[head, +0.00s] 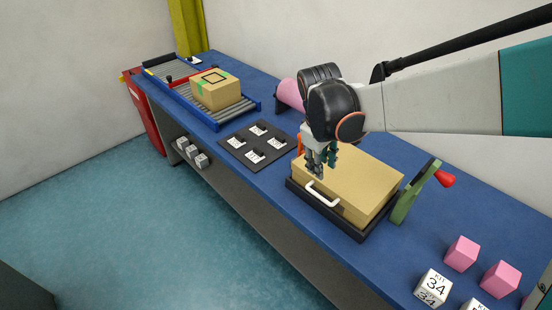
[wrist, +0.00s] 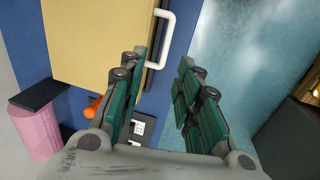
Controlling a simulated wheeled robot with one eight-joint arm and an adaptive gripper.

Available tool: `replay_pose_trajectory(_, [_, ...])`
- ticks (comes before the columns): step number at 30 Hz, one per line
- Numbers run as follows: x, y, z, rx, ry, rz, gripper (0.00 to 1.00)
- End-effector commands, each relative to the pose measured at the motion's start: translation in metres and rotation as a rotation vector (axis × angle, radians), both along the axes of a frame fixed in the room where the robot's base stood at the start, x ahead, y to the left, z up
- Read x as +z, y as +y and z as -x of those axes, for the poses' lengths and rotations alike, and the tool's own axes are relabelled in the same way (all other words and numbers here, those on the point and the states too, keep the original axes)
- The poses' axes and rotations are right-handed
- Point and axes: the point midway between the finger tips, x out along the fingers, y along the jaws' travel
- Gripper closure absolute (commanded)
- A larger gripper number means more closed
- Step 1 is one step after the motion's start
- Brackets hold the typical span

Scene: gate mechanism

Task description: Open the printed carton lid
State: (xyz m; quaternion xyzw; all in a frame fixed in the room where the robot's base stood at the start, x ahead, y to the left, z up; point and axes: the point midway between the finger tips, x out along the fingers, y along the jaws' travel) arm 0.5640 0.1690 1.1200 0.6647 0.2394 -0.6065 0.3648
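A tan carton (head: 352,178) sits in a black tray (head: 328,212) on the blue bench, its flat top closed. A white U-shaped handle (head: 322,193) is at its front edge. In the wrist view the carton (wrist: 95,40) fills the upper left, and the handle (wrist: 163,38) shows beyond the fingertips. My gripper (head: 318,171) is above the carton's front left edge, near the handle. In the wrist view my gripper (wrist: 161,75) has its fingers spread with nothing between them. I cannot tell the exact height above the handle. No print is visible on the carton.
A green crank with a red knob (head: 445,179) stands right of the carton. Pink blocks (head: 462,253) and a numbered white block (head: 433,287) lie front right. A black label board (head: 257,144), a roller conveyor (head: 172,82) with a taped box (head: 216,90), and a pink cylinder (head: 289,94) are left.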

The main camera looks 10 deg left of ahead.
Motion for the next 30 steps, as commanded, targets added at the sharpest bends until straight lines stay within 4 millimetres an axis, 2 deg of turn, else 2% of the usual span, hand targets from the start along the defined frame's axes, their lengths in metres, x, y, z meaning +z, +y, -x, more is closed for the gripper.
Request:
replay_pose_trajectory(1, [-0.002, 0.009, 0.015, 0.026, 0.000, 0.000, 0.69])
replay_pose_trajectory(5, [-0.020, 0.007, 0.012, 0.028, 0.000, -0.001, 0.69])
replay_pose_trajectory(18, [-0.102, -0.005, -0.004, 0.022, -0.001, 0.000, 0.69])
replay_pose_trajectory(24, [-0.123, -0.007, -0.007, 0.023, -0.001, 0.000, 0.69])
replay_pose_trajectory(30, [-0.128, -0.008, -0.009, 0.022, -0.001, 0.000, 0.69])
